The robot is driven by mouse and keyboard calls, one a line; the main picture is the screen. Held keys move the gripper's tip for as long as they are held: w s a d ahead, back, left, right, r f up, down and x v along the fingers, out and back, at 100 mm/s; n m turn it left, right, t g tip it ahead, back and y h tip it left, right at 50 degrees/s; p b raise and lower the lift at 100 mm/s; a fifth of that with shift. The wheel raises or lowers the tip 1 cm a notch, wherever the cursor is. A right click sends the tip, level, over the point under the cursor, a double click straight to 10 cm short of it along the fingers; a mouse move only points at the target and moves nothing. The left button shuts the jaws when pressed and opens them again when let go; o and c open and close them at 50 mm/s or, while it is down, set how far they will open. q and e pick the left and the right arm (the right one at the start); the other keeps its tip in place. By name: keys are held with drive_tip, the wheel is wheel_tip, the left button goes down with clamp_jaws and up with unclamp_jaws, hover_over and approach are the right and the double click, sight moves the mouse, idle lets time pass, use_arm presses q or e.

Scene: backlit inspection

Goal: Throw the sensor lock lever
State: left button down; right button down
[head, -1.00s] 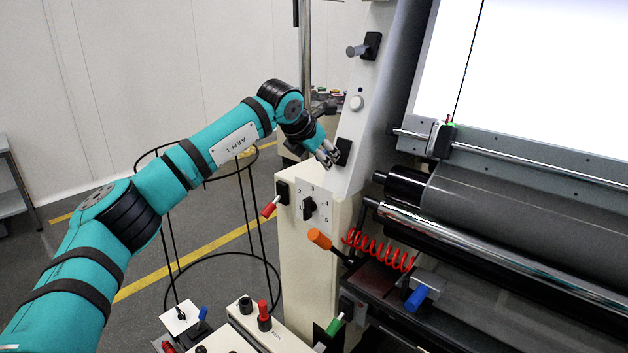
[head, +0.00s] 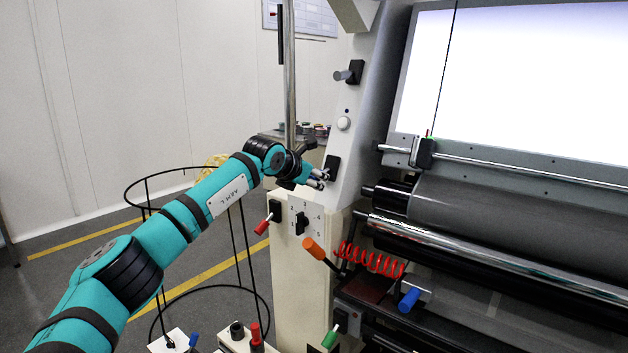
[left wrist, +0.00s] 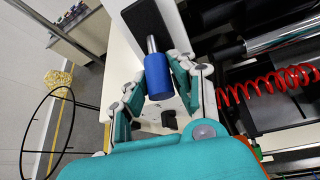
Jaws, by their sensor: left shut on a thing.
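A lever with a blue knob (left wrist: 158,82) on a short metal shaft stands out from a black plate (left wrist: 150,28) in the left wrist view. My left gripper (left wrist: 160,90) has its fingers on both sides of this knob and is shut on it. In the head view my left gripper (head: 321,180) is at the black plate (head: 332,166) on the machine's slanted grey side panel. There the fingers hide the knob. I see no readable label that names the lever. My right gripper is not in view.
Below are a red-handled switch (head: 266,222), a numbered rotary selector (head: 302,222), an orange-handled lever (head: 314,248) and a red coiled cable (head: 370,260). Another lever (head: 347,73) sits higher on the panel. A black wire stand (head: 147,212) is left of the machine. Rollers (head: 510,215) fill the right.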

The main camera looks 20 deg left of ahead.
use_arm(q)
drive_tip(key=c, duration=1.1)
unclamp_jaws()
drive_tip(key=shift+a, duration=0.1)
drive_tip(key=shift+s, duration=0.1)
drive_tip(key=v, duration=1.2)
